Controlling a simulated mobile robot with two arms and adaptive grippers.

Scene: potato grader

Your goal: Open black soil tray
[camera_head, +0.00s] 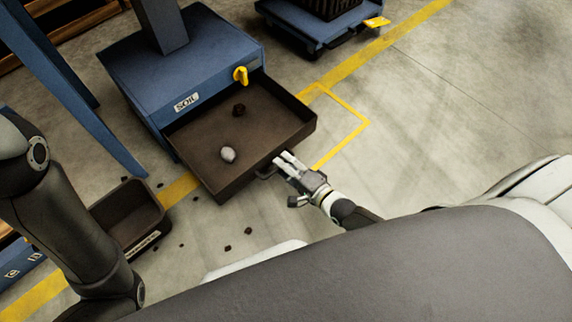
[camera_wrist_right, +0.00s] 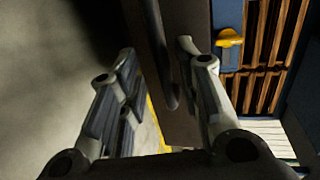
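The black soil tray (camera_head: 203,174) is pulled well out of the blue cabinet marked SOIL (camera_head: 187,102). A pale, rounded lump (camera_head: 228,154) and a dark brown lump (camera_head: 239,110) lie inside it. My right gripper (camera_head: 283,161) is at the tray's front, by its handle (camera_head: 265,173). In the right wrist view, the fingers of my right gripper (camera_wrist_right: 158,62) stand apart, and the dark handle (camera_wrist_right: 166,75) shows between them; I cannot tell whether they touch it. My left arm shows at the left, but its gripper is out of view.
A yellow latch (camera_head: 240,75) is on the cabinet front. A small dark bin (camera_head: 128,217) stands on the floor at left, with dark crumbs nearby. A blue wheeled base (camera_head: 318,27) stands at the back. The floor at right is clear.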

